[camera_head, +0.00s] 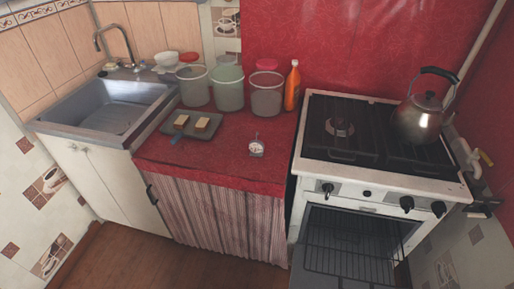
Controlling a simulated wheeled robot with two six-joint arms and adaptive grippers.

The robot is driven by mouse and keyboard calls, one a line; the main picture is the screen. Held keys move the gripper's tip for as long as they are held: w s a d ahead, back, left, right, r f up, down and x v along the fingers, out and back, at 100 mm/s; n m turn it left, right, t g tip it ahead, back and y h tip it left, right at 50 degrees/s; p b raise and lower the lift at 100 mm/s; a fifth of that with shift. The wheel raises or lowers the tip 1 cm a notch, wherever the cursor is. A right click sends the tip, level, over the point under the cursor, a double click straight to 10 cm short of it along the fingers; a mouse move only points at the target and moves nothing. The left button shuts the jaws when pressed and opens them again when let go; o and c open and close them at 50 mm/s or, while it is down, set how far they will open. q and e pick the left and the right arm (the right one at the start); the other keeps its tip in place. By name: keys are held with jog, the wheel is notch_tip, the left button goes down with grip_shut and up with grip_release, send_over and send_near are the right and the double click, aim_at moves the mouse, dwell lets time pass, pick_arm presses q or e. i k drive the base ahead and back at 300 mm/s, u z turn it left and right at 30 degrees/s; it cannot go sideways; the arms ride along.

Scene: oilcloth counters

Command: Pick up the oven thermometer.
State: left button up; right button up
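The oven thermometer (256,147) is a small whitish dial with a round face and a hook or loop at its top. It stands on the red oilcloth counter (226,172), right of the middle and near the front edge. Nothing touches it and nothing covers it. Neither of my grippers shows in the head view.
Several buckets (266,95) and an orange bottle (292,87) stand behind. The stove (375,180), oven open, with a kettle (419,118), is right; the sink (112,117) is left.

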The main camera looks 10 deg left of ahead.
aim_at(256, 147)
jog(key=z, duration=0.75)
jog(key=i, duration=0.35)
jog(key=z, duration=0.05)
